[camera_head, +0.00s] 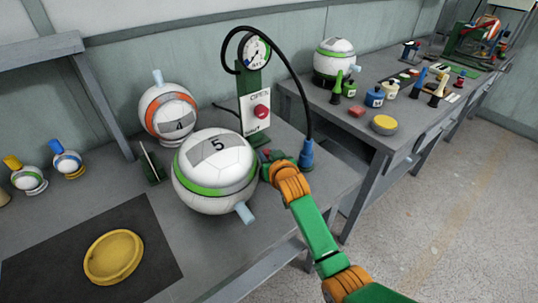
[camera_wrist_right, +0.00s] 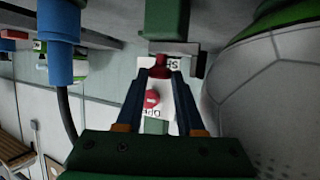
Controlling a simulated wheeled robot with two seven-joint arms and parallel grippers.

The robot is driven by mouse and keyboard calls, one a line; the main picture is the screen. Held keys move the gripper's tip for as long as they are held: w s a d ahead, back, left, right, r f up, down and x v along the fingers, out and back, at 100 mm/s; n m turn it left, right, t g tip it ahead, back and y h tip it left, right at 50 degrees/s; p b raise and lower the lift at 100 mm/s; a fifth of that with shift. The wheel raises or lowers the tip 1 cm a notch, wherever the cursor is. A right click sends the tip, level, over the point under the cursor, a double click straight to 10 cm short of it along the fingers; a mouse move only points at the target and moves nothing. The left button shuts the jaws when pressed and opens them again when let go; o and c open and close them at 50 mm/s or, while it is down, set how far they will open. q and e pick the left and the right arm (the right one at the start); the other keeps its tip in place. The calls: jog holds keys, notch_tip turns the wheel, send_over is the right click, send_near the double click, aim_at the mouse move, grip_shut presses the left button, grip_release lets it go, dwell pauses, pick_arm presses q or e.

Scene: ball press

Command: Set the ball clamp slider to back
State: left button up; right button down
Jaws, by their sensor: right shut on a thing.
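My right gripper (camera_head: 266,156) reaches in behind the right side of the white ball marked 5 (camera_head: 218,168), low in front of the white panel. In the right wrist view its two fingers (camera_wrist_right: 160,74) close on a small red piece (camera_wrist_right: 159,64). The red piece sits next to a green block (camera_wrist_right: 166,18) with a grey plate; I take it as the clamp slider's knob. The fingers hide most of it, and I cannot tell its place along its travel. The ball (camera_wrist_right: 270,95) stands close beside the fingers. My left gripper is out of view.
A white panel (camera_head: 252,98) marked OPEN and SHUT carries a red knob (camera_head: 262,111), with a gauge (camera_head: 256,53) above. A black hose runs to a blue fitting (camera_head: 306,154) close to my right gripper. Ball 4 (camera_head: 170,112) and a yellow dish (camera_head: 113,257) are on the left.

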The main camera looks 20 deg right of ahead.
jog(key=shift+w+d+r+p, duration=0.1)
jog(key=shift+d+r+p, duration=0.05)
jog(key=shift+d+p, duration=0.15)
jog(key=shift+w+d, duration=0.1)
jog(key=shift+d, duration=0.1)
jog(key=c, duration=0.8)
grip_release()
jog(key=shift+w+d, duration=0.1)
jog(key=shift+d, duration=0.1)
